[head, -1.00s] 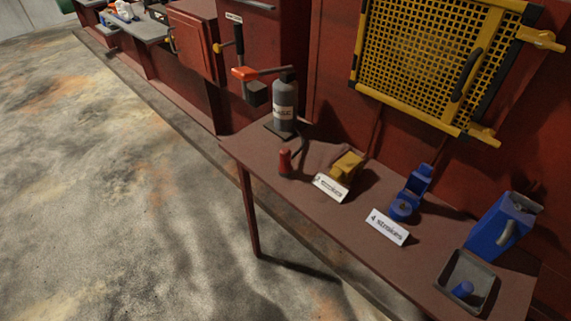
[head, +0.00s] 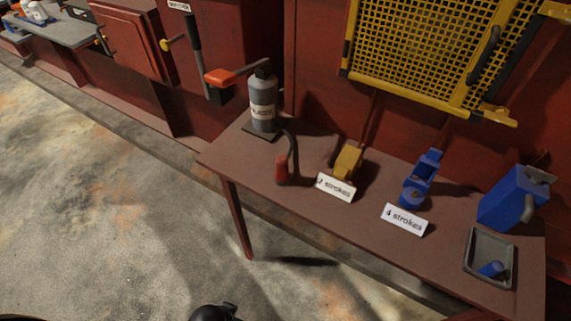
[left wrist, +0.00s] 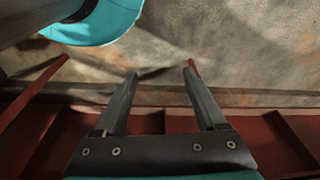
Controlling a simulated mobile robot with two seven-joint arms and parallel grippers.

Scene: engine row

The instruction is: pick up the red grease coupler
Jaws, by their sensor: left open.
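The red grease coupler (head: 282,168) stands upright on the brown table (head: 300,208), at the end of a dark hose (head: 292,142). The hose runs from a grey labelled grease canister (head: 263,106) with a red-and-black lever on top. My left gripper (left wrist: 160,72) is open and empty in the left wrist view, its two fingers apart over floor and red structure. The coupler cannot be made out in that view. Neither gripper's fingers show in the head view; a dark rounded part appears at its bottom edge.
On the table are a yellow block (head: 347,161) by a "2 strokes" sign (head: 335,187), a blue holder (head: 420,178) by a "4 strokes" sign (head: 404,219), a blue jug (head: 512,197) and a grey tray (head: 470,258) with a blue piece. A yellow grille (head: 425,50) hangs behind.

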